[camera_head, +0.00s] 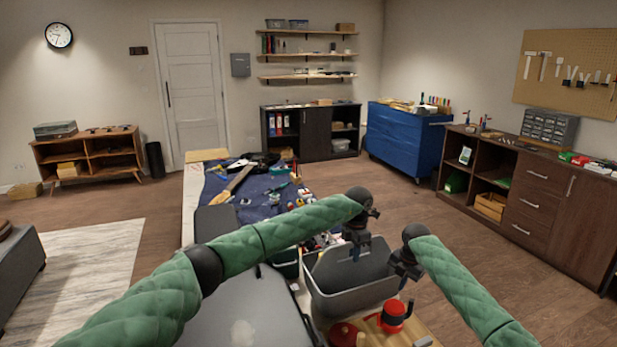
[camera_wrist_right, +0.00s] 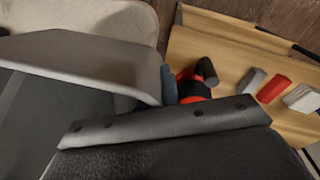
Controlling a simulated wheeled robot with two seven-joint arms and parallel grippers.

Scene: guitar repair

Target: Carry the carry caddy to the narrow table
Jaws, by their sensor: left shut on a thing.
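The carry caddy (camera_head: 355,303) is a grey open-topped bin in front of me, at the near end of the cluttered long bench. My left gripper (camera_head: 354,252) is shut at the caddy's far side, on its edge as far as I can see. My right gripper (camera_head: 403,281) is at the caddy's right side, by its rim. In the right wrist view the caddy's grey wall (camera_wrist_right: 90,62) runs close beside the dark gripper body, and the fingertips are hidden. I cannot tell for sure which furniture is the narrow table.
A red mug-like item (camera_head: 393,315) and a red round item (camera_head: 343,334) lie close to the caddy on a wooden surface. Tools and a blue mat (camera_head: 250,190) cover the bench beyond. Open floor (camera_head: 400,213) lies to the right, before a dark cabinet (camera_head: 535,200).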

